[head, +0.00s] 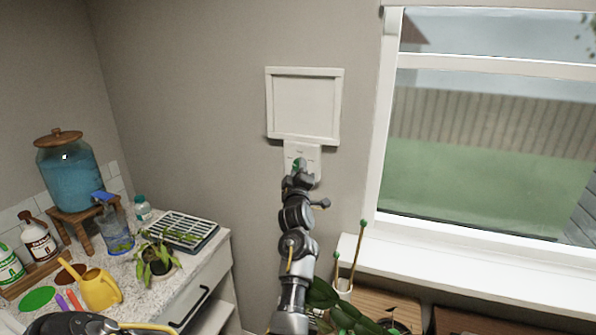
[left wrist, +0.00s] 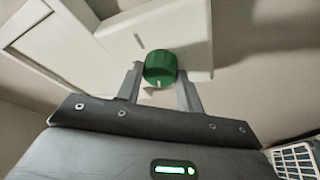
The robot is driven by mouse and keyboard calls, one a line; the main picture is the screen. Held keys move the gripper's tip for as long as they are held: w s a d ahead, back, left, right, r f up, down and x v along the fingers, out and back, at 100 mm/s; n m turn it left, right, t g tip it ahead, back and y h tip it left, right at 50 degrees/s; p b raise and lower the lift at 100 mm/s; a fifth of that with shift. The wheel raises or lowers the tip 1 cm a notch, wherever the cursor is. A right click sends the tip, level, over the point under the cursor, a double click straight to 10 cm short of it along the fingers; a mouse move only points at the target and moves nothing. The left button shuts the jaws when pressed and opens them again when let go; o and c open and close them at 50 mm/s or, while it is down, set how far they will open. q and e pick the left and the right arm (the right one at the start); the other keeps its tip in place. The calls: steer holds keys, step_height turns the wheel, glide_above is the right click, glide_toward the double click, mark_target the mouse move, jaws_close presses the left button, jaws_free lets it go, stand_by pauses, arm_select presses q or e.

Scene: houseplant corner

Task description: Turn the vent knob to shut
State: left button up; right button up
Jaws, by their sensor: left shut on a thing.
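The green vent knob (left wrist: 160,68) sits on a white plate (left wrist: 140,35) on the wall. A light mark shows on the knob's lower edge in the left wrist view, and a grey line is on the plate above it. My left gripper (left wrist: 160,80) has a finger on each side of the knob and is shut on it. In the head view the left gripper (head: 298,178) reaches up to the plate (head: 302,155) under the white vent frame (head: 304,105) and hides most of the knob. My right gripper is not in view.
A counter at the left holds a blue water dispenser (head: 71,175), a yellow watering can (head: 99,289), a potted plant (head: 157,262) and a black tray (head: 183,231). A window with a white sill (head: 480,270) is at the right. The wall around the vent is clear.

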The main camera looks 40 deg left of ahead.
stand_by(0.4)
arm_select(q)
steer(key=o, duration=1)
steer(key=b+v, duration=0.3)
steer(key=v, duration=0.8)
steer(key=shift+r+b, duration=0.15)
steer(key=shift+b, duration=0.2)
